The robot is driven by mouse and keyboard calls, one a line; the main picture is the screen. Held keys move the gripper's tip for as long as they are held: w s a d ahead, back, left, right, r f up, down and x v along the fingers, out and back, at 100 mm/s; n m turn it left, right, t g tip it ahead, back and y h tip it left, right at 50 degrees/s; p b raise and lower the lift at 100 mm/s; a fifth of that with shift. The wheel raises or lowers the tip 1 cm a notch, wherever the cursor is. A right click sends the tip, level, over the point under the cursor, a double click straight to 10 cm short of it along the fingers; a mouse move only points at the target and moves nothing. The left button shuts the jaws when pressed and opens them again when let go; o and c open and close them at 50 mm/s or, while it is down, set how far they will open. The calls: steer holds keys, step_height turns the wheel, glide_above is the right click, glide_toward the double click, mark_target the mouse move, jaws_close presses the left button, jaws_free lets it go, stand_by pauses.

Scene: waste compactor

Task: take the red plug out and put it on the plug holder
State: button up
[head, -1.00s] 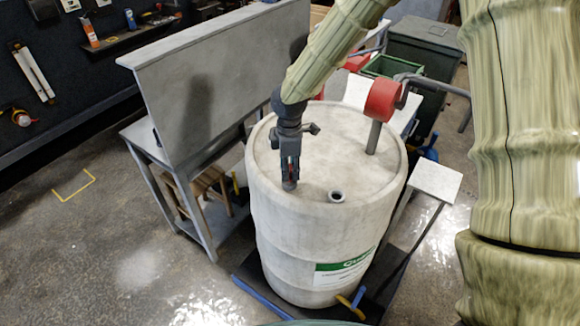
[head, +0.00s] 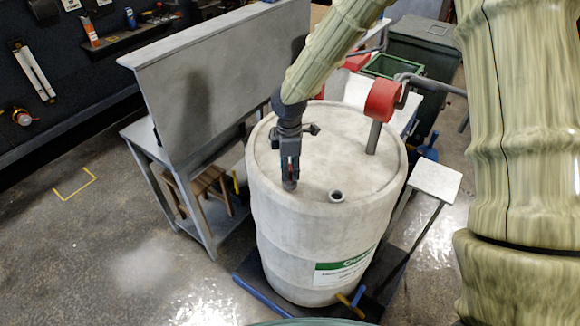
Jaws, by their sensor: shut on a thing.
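A white drum (head: 300,235) with a green label stands in the middle of the head view. My gripper (head: 289,181) points straight down at the left front of its lid. I cannot make out a plug holder for certain; a small white-topped stand (head: 437,182) is right of the drum.
An open round port (head: 337,196) is on the lid's front right. A red cylinder (head: 382,101) on a grey pipe rises at the lid's back right. A grey bench with a tall panel (head: 215,85) stands close on the left. The floor at front left is clear.

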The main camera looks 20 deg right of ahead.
steer(key=shift+f+b, duration=0.6)
steer(key=shift+f, duration=0.65)
stand_by(0.6)
steer(key=o, duration=1.2)
steer(key=shift+r, duration=0.15)
steer(key=shift+c, duration=0.4)
steer(key=shift+r+p, duration=1.9)
steer(key=shift+r, duration=1.5)
